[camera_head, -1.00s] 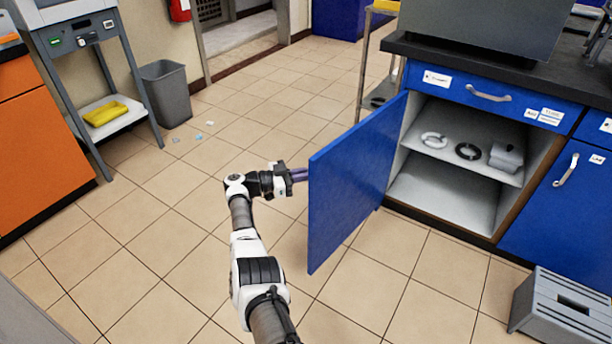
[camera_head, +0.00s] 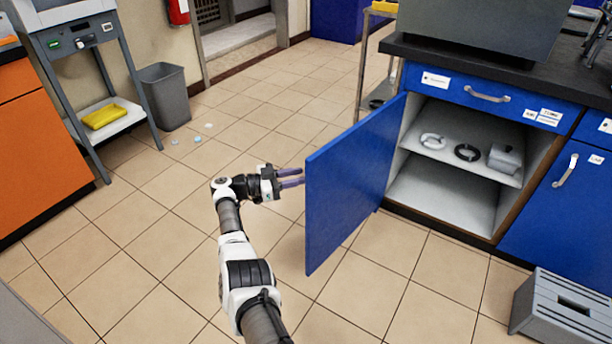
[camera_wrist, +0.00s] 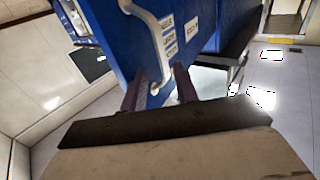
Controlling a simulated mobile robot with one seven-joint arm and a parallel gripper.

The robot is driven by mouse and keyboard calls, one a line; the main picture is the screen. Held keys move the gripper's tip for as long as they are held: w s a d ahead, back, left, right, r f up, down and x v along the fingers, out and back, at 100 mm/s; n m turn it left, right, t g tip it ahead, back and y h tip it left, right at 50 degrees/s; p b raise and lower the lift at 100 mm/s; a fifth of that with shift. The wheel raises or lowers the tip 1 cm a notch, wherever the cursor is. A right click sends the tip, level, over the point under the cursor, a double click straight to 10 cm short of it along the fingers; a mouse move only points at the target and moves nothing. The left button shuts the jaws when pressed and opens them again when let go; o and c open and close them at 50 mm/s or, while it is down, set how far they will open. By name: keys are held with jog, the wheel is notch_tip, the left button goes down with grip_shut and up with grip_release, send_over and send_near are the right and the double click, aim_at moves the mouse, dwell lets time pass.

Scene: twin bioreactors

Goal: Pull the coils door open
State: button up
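The blue coils door (camera_head: 350,185) stands wide open, swung out from the cabinet (camera_head: 450,205). Its outer face, hidden in the head view, shows in the wrist view (camera_wrist: 205,25) with several labels and a pale curved handle (camera_wrist: 150,35). My gripper (camera_head: 302,177) is on the outer side of the door, close to its free edge. In the wrist view the fingers (camera_wrist: 160,72) are spread apart, with the handle's lower end appearing between them. I cannot tell whether they touch it. A white ring (camera_head: 433,141) and a black ring (camera_head: 467,152) lie on the inner shelf.
A grey step stool (camera_head: 565,310) stands on the floor at lower right. Tiled floor left of the door is mostly clear.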

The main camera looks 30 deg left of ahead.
jog(key=b+v, duration=0.3)
jog(key=v, duration=0.7)
